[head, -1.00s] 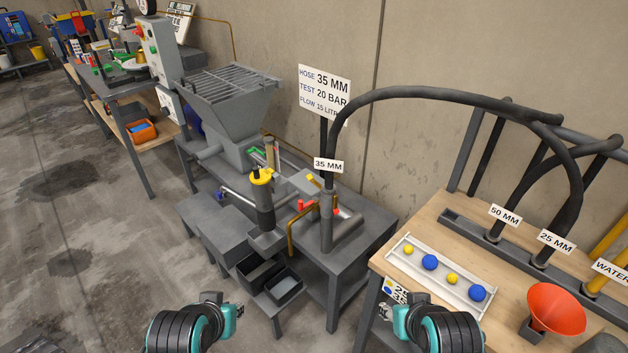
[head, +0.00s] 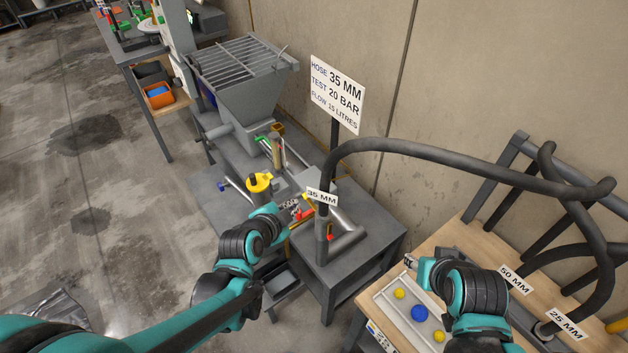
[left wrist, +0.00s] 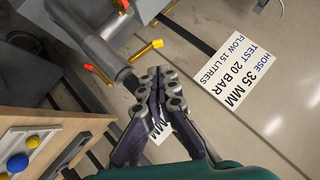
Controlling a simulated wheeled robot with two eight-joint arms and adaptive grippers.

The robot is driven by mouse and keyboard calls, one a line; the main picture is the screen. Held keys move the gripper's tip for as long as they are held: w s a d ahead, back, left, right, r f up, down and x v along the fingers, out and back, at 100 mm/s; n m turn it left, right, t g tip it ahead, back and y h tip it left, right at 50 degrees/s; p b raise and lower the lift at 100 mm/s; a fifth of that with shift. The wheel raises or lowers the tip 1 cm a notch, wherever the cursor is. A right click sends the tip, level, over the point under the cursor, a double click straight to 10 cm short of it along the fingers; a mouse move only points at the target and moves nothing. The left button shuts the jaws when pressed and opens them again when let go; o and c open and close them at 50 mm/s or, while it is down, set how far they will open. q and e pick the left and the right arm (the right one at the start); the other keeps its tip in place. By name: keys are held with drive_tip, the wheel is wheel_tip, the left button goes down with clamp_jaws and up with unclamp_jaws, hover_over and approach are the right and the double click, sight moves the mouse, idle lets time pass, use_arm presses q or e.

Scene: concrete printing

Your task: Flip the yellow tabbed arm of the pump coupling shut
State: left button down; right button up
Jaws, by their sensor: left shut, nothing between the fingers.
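The pump coupling joins the grey pump pipe (head: 345,243) to the upright end of the dark hose tagged 35 MM. In the left wrist view, its yellow tabbed arm (left wrist: 147,49) sticks out from the grey pipe end. In the head view, my gripper hides that arm; a red tab (head: 304,215) shows beside it. My left gripper (head: 293,207) is shut and empty at the coupling. In the left wrist view, its fingertips (left wrist: 163,77) lie just below the yellow arm; I cannot tell whether they touch. My right gripper (head: 410,262) hangs over the right bench, its fingers too small to read.
The hose (head: 430,148) arches from the coupling to the right. A sign (head: 337,93) stands behind it. A hopper (head: 240,80) and yellow-capped cylinder (head: 259,183) are on the left. A tray (head: 385,308) with balls lies on the right bench. Floor at left is clear.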

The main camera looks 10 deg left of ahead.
sight(311, 202)
use_arm(q)
drive_tip(key=shift+s, duration=0.1)
drive_tip(key=b+x, duration=0.4)
drive_tip(key=x, duration=0.6)
idle(0.6)
